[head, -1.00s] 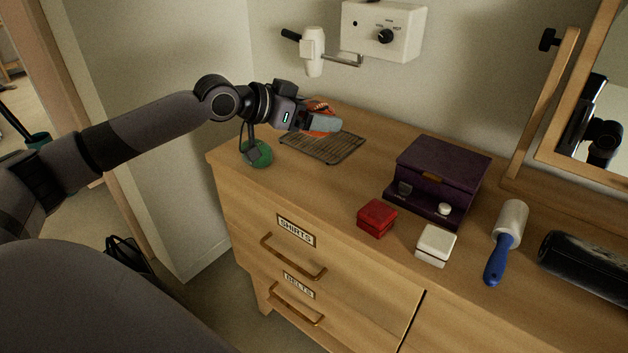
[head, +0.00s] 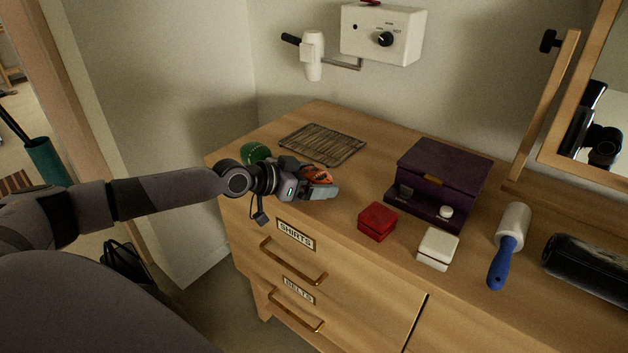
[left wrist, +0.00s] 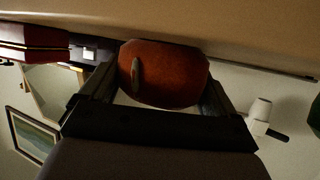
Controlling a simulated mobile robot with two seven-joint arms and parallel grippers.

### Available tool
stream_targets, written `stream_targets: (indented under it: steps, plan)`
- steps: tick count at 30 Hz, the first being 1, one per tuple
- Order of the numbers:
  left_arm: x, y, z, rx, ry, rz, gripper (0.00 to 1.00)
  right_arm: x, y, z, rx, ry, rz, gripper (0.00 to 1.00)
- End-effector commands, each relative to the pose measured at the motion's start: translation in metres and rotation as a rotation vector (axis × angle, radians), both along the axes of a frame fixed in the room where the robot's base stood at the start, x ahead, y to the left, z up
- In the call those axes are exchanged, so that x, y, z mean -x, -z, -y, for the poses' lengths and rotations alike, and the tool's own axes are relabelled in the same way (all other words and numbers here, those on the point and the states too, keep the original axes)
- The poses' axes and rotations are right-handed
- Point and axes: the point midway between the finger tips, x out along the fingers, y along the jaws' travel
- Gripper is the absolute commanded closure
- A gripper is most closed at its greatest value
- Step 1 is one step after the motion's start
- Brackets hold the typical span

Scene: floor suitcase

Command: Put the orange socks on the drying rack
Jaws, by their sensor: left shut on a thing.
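My left gripper (head: 326,188) is shut on the orange socks (head: 316,174), a small orange bundle with grey on it. It holds them near the dresser's front edge, above the drawer labelled SHIRTS. In the left wrist view the socks (left wrist: 165,78) sit between the two fingers. The drying rack (head: 323,144), a flat slatted grid, lies bare on the dresser top behind the gripper. Whether the socks touch the dresser top I cannot tell.
A green ball-like thing (head: 254,152) sits at the dresser's left edge, partly behind my arm. A purple box (head: 440,175), red box (head: 377,218), white box (head: 438,247) and lint roller (head: 508,243) stand to the right. A hair dryer (head: 313,55) hangs on the wall.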

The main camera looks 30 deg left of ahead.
Motion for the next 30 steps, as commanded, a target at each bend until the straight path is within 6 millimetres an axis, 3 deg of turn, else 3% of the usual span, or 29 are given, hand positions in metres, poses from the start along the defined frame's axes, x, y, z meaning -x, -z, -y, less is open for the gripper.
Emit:
stream_targets:
  steps: [8, 9, 20, 30]
  plan:
    - [0.000, 0.004, 0.000, -0.001, 0.000, 0.000, 0.40, 0.000, 0.005, 0.000, 0.000, 0.000, 0.000, 0.57]
    - [0.000, 0.002, 0.000, -0.001, 0.000, 0.000, 0.00, 0.000, 0.003, 0.000, 0.000, 0.000, -0.001, 0.57]
    - [0.000, 0.001, 0.000, 0.000, 0.000, 0.000, 0.00, 0.000, -0.002, 0.000, 0.000, 0.000, -0.001, 0.57]
    - [0.040, -0.011, -0.017, -0.005, 0.002, -0.002, 0.00, 0.000, 0.006, 0.000, 0.000, 0.000, 0.000, 0.57]
